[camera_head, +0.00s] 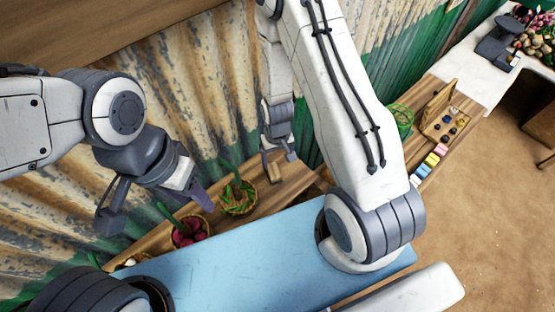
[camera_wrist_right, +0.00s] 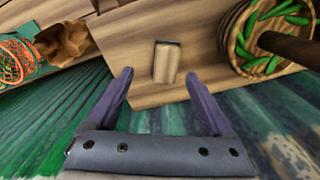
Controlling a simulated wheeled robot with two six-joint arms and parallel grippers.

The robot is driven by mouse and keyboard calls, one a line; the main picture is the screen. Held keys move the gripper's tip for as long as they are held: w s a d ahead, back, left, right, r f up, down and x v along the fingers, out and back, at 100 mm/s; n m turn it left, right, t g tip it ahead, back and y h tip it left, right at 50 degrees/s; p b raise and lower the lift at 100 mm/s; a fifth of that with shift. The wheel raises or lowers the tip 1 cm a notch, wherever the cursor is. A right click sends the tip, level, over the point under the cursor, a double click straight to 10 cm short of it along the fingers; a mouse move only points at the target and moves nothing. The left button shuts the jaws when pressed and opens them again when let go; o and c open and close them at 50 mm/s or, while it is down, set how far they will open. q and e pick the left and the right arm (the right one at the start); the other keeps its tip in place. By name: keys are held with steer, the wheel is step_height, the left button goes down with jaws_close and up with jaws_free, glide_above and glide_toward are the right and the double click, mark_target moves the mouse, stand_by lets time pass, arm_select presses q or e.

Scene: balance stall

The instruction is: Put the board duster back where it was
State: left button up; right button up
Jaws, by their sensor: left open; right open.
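The board duster, a small pale wooden block with a dark edge, lies on the wooden shelf in the right wrist view (camera_wrist_right: 166,63) and shows small in the head view (camera_head: 275,173). My right gripper (camera_wrist_right: 160,88) is open and empty. Its two purple fingers point at the duster, which is beyond the tips and between their lines. In the head view the right gripper (camera_head: 279,156) is just above the duster, partly behind my arm. My left gripper (camera_head: 155,208) is open and empty at the left, near the corrugated wall and away from the duster.
A basket of green pods (camera_head: 238,198) stands beside the duster, and a bowl of red onions (camera_head: 187,233) further left. A blue surface (camera_head: 265,260) lies in front. A green wire basket (camera_head: 402,116), a wooden box (camera_head: 442,122) and coloured blocks (camera_head: 428,164) stand at the right.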

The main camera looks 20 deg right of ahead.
mark_target(277, 170)
steer(key=shift+r+b, duration=0.75)
steer(key=shift+b, duration=0.15)
steer(key=s+a+r+n, duration=0.25)
steer(key=a+r, duration=0.25)
steer(key=r, duration=0.3)
steer(key=s+a+r+n, duration=0.1)
steer(key=s+a+r, duration=0.3)
steer(key=r, duration=0.5)
arm_select(q)
steer(key=shift+f+b, duration=0.45)
steer(key=shift+f, duration=0.3)
arm_select(e)
steer(key=s+a+r+n+y, duration=0.1)
steer(key=s+a+r+n, duration=0.2)
steer(key=s+r, duration=0.4)
steer(key=s+n, duration=0.1)
steer(key=s, duration=0.3)
steer(key=shift+a+r, duration=0.2)
steer(key=shift+r, duration=0.15)
steer(key=shift+w, duration=0.1)
arm_select(q)
step_height(277, 170, down, 18)
steer(key=b, duration=1.8)
arm_select(e)
step_height(277, 170, down, 18)
